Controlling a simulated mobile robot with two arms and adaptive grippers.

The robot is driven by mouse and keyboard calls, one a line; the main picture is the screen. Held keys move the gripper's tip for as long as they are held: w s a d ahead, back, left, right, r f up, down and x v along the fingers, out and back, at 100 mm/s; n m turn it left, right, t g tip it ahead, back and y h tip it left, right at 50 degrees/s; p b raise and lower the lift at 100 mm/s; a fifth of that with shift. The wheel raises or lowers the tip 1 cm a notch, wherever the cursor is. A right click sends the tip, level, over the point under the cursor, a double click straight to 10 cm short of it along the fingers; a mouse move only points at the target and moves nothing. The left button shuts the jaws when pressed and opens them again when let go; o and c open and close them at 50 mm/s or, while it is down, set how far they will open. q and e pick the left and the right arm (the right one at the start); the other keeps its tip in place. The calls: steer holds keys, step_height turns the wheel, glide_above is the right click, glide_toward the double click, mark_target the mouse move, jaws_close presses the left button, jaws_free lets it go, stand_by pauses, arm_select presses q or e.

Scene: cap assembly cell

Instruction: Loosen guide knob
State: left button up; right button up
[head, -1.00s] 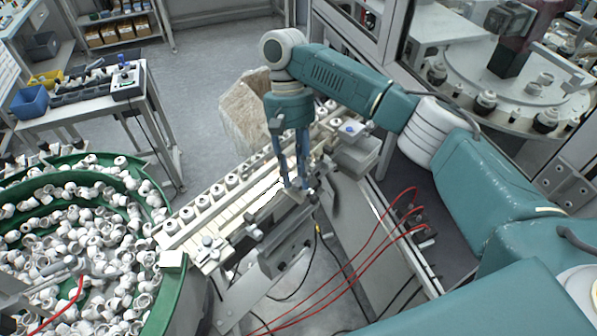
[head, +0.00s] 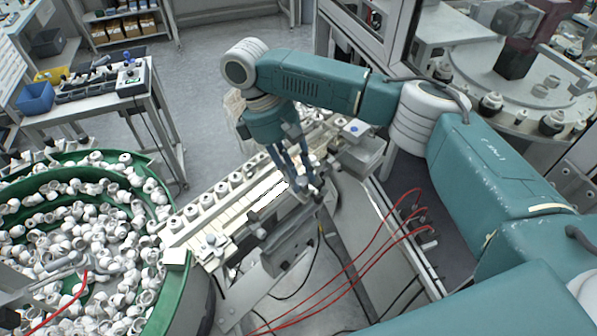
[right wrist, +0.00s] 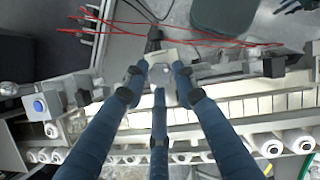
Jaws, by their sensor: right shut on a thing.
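My right gripper (head: 306,187) reaches down onto the near side of the narrow conveyor (head: 222,213). Its blue fingers are closed in around a small pale guide knob (right wrist: 162,73), which shows between the fingertips in the right wrist view, where the gripper also shows (right wrist: 162,78). The fingers hide most of the knob, and in the head view I cannot make it out. Another guide knob (head: 210,241) stands free at the conveyor's near left end. My left gripper is not in view.
White caps (head: 205,200) stand in a row along the conveyor. A green bowl (head: 168,217) full of white caps is at the left. Red hoses (head: 375,240) run below the conveyor. A blue button box (head: 355,133) sits at its far end. A cart (head: 95,105) stands behind.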

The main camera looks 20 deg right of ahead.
steer(key=shift+r+n, duration=0.15)
steer(key=shift+n, duration=0.35)
steer(key=o, duration=1.1)
steer(key=shift+s+t, duration=0.2)
steer(key=shift+t, duration=0.1)
steer(key=shift+r, duration=0.1)
steer(key=shift+w+a+r, duration=0.1)
steer(key=shift+w+r, duration=0.1)
steer(key=shift+r, duration=0.1)
steer(key=v, duration=1.1)
steer(key=shift+a, duration=0.2)
